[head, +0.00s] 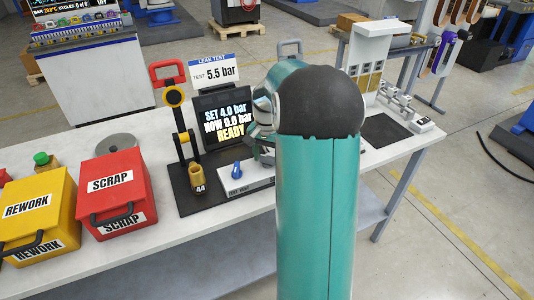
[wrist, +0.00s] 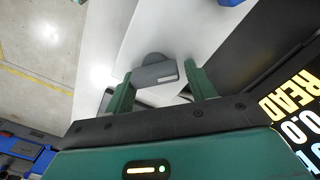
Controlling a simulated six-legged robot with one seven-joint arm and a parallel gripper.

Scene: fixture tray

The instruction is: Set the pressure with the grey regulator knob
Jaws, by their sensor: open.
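The grey regulator knob (wrist: 155,72) shows in the wrist view as a dark grey rounded piece with a flat bar across it. My gripper (wrist: 160,75) is open, with one green finger on each side of the knob; I cannot tell whether either finger touches it. In the head view my teal arm hides the knob and most of the gripper. The leak test screen (head: 224,120) reads SET 4.0 bar, NOW 0.0 bar, READY. The sign (head: 215,72) above it reads TEST 5.5 bar.
A blue handle (head: 237,169) sits on the panel in front of the screen. The red SCRAP box (head: 112,186) and yellow REWORK box (head: 38,215) stand further left on the bench.

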